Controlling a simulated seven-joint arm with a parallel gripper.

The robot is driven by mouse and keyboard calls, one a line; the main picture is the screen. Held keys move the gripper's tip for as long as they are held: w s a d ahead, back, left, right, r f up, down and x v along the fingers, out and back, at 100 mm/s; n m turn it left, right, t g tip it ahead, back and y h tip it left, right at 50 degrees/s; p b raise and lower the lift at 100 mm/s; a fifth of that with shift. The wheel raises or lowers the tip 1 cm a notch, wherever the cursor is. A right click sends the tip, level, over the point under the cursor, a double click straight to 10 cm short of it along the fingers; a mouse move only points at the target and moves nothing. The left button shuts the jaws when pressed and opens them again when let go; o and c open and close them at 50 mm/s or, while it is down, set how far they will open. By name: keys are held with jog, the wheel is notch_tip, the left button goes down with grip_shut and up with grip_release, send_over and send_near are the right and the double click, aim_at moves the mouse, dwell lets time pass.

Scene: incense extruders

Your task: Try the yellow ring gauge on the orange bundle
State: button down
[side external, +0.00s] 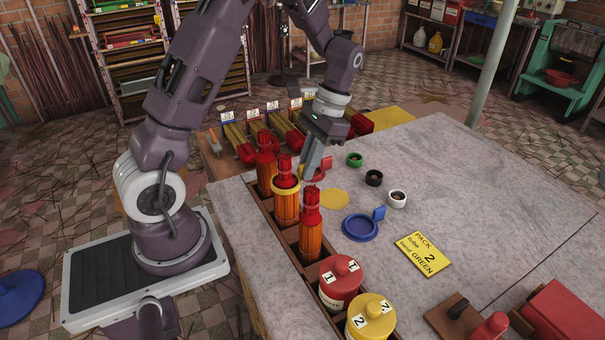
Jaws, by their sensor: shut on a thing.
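Three upright bundles with orange bodies and red tops stand in the rack along the table's left side: a far one (266,180), a middle one (287,209) and a near one (311,240). The yellow ring gauge (285,187) is at the upper end of the middle bundle's orange body and appears to be around it. My gripper (307,178) points down just right of that bundle, shut on the yellow ring gauge at its right side. The fingers hide the gripped part. I cannot tell how tightly the ring fits.
A red gauge (326,168) lies partly behind my fingers. A yellow disc (334,199) and a blue ring gauge (360,228) lie on the table. Green (354,159), black (374,178) and white (397,199) bands, a yellow card (423,254) and red (339,281) and yellow (370,318) jars are near.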

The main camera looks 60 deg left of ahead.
jog(key=shift+r, duration=0.1)
notch_tip(320, 180, up, 11)
dwell(1.2)
